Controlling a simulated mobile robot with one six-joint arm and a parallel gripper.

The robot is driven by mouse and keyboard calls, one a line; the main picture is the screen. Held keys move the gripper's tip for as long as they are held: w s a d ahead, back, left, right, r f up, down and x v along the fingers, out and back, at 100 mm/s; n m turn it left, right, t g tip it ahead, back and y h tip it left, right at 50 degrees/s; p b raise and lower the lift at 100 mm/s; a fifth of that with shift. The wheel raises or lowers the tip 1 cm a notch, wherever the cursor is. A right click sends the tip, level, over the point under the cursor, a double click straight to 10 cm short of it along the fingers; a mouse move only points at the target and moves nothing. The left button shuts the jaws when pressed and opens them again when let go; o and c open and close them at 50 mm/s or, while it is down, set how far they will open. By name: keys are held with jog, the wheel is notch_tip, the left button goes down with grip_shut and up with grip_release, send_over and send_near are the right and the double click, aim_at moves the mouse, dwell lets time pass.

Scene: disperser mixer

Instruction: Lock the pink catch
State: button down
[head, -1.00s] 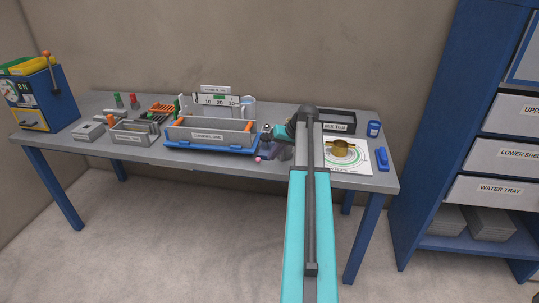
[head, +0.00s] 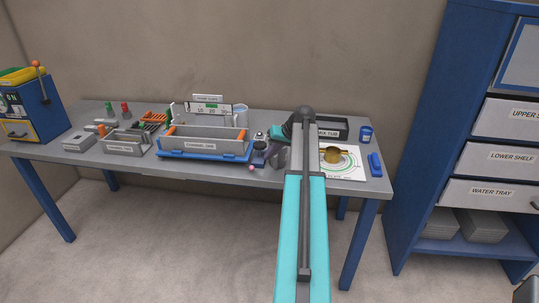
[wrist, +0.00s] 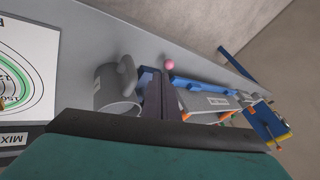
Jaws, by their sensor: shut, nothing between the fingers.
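The pink catch shows as a small pink ball (head: 251,168) at the table's front edge, just off the front right corner of the channel tray. It also shows in the wrist view (wrist: 168,65), beyond my fingertips. My gripper (head: 268,156) is shut and empty, just right of the pink ball in the head view. In the wrist view my gripper (wrist: 154,75) points toward the ball with its dark fingers together. I cannot tell whether the tips touch the ball. The catch's body is not clear in either view.
A grey mug (wrist: 117,88) stands close beside my fingers. The channel tray's blue base (head: 206,157) lies left of the gripper. A white mat (head: 344,172) with a brass pan, a mix tub (head: 335,122) and a blue cup (head: 366,134) are at right. A blue cabinet (head: 420,140) stands beyond.

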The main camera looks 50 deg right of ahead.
jog(key=shift+p+x, duration=1.15)
jog(key=shift+x, duration=2.95)
